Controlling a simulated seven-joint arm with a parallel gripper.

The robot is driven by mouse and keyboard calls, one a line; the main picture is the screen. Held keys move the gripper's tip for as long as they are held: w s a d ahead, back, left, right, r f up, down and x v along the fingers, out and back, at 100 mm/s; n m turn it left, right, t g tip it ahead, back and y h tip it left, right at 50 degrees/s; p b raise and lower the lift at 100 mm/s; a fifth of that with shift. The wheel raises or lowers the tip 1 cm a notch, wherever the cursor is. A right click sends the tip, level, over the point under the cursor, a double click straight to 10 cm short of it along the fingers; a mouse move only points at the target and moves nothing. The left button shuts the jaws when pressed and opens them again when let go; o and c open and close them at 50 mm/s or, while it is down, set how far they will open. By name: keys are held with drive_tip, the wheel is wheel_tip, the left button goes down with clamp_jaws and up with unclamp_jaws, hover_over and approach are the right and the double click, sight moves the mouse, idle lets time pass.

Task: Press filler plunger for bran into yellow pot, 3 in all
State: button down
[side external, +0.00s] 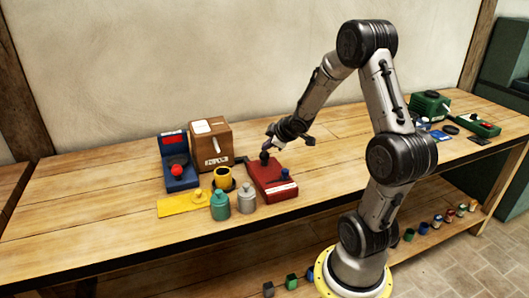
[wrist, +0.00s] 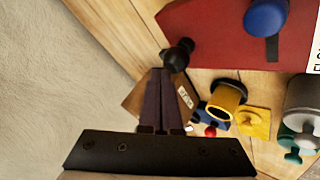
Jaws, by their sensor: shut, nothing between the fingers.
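The yellow pot (side external: 223,177) stands upright with its mouth up, in front of a brown box (side external: 211,144) with a white lever and a label too small to read. The pot also shows in the wrist view (wrist: 227,94). A red box (side external: 274,184) to its right carries a black knob (side external: 264,156) at its far end and a blue knob (side external: 285,173). My gripper (side external: 270,147) is shut and empty, close above the black knob. In the wrist view its fingertips (wrist: 162,72) are beside the black knob (wrist: 178,54); I cannot tell whether they touch.
A blue device (side external: 179,173) with a red knob stands left of the brown box. A yellow plate (side external: 172,208) with a knob, a green jar (side external: 220,206) and a grey jar (side external: 246,200) are at the front. Green machines (side external: 430,103) stand far right. The bench's left end is clear.

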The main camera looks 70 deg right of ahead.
sight(267, 154)
drive_tip(key=shift+f, duration=0.9)
idle(0.8)
drive_tip(key=shift+r, duration=1.4)
drive_tip(key=shift+r, duration=2.5)
idle(0.4)
